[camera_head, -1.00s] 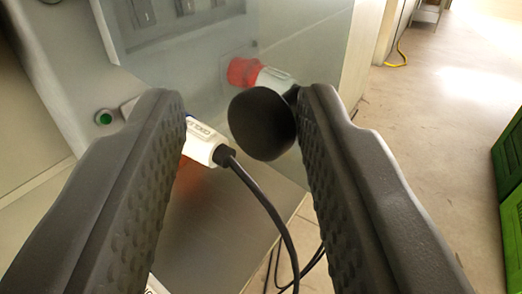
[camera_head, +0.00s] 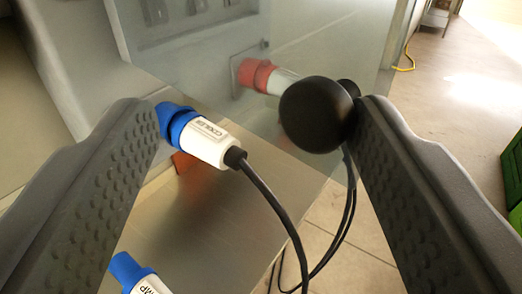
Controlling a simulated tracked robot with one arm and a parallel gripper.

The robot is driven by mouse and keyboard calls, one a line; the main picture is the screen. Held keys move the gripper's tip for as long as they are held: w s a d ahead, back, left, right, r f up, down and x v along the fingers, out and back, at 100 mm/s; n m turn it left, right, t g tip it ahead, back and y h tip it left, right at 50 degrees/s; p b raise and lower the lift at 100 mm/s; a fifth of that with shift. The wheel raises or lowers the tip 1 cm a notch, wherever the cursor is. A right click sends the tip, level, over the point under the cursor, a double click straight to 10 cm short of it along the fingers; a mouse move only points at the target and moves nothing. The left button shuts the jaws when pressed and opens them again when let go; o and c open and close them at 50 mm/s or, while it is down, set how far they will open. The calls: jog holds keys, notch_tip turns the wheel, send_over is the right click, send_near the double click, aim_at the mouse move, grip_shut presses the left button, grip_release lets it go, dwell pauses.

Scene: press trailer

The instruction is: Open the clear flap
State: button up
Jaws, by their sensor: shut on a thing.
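The clear flap (camera_head: 215,65) is a see-through panel in the upper middle, hanging in front of a grey socket panel. A round black knob (camera_head: 314,116) sits near its right side. My gripper (camera_head: 265,110) has its fingers spread around the knob. The knob is close to the right finger, perhaps touching it. A wide gap shows between the knob and the left finger. The far side of the knob is hidden. A red connector (camera_head: 262,76) shows through the flap.
A blue and white plug (camera_head: 205,138) with a black cable is by the left finger. Another blue plug (camera_head: 130,270) is at the bottom left. A green crate (camera_head: 513,165) stands at the right edge. Open floor (camera_head: 440,130) lies to the right.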

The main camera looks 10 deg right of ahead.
jog(key=shift+a+r, duration=0.15)
jog(key=shift+a, duration=0.1)
jog(key=s, duration=1.3)
jog(key=shift+s+a+f, duration=0.25)
jog(key=shift+s+a, duration=0.1)
jog(key=shift+s, duration=0.05)
